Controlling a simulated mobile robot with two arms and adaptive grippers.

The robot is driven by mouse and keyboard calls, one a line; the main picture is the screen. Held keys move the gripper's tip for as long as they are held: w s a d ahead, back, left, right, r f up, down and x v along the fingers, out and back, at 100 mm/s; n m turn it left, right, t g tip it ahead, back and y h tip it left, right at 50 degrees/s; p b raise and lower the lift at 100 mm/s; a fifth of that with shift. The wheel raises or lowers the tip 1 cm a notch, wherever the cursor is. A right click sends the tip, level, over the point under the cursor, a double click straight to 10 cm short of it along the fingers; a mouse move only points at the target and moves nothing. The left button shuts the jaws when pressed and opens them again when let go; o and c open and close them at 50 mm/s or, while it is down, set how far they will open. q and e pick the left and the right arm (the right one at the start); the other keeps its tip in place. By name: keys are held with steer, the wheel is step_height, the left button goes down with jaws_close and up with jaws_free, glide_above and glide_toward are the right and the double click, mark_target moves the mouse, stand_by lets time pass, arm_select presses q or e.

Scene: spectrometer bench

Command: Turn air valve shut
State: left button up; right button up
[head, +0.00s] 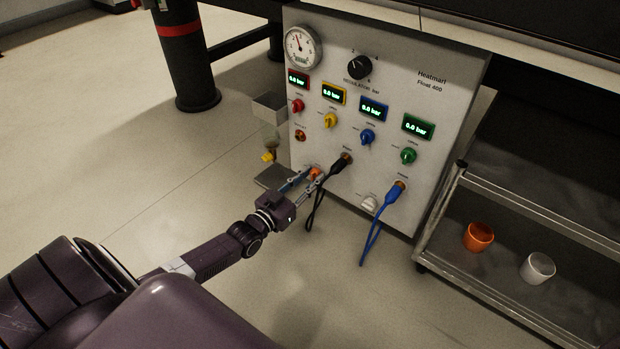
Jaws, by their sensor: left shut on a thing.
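The pale control panel (445,110) faces me. A small orange knob (316,173) sits low on its left part; its label is too small to read, so I cannot tell if it is the air valve. My left gripper (309,179) is at this knob, its fingers closed around it and partly hiding it. A yellow valve handle (268,157) hangs under a filter bowl on the panel's left side. The panel also has a red knob (298,105), a yellow knob (330,120), a blue knob (367,137) and a green knob (408,156). My right gripper is out of view.
A black plug (341,164) with its cable is close right of my left gripper. A blue plug (393,195) and a white knob (368,203) are further right. A cart shelf (510,255) holds an orange cup (478,237) and a white cup (537,268).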

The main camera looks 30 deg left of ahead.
arm_select(q)
jaws_close()
steer(key=shift+n, duration=0.3)
steer(key=n+p, duration=0.1)
steer(key=n, duration=0.2)
steer(key=shift+r, duration=0.1)
steer(key=n+p, duration=0.1)
steer(key=n, duration=0.3)
steer(key=shift+a, duration=0.15)
steer(key=n, duration=0.9)
steer(key=shift+f+n, duration=0.3)
steer(key=o, duration=1)
jaws_free()
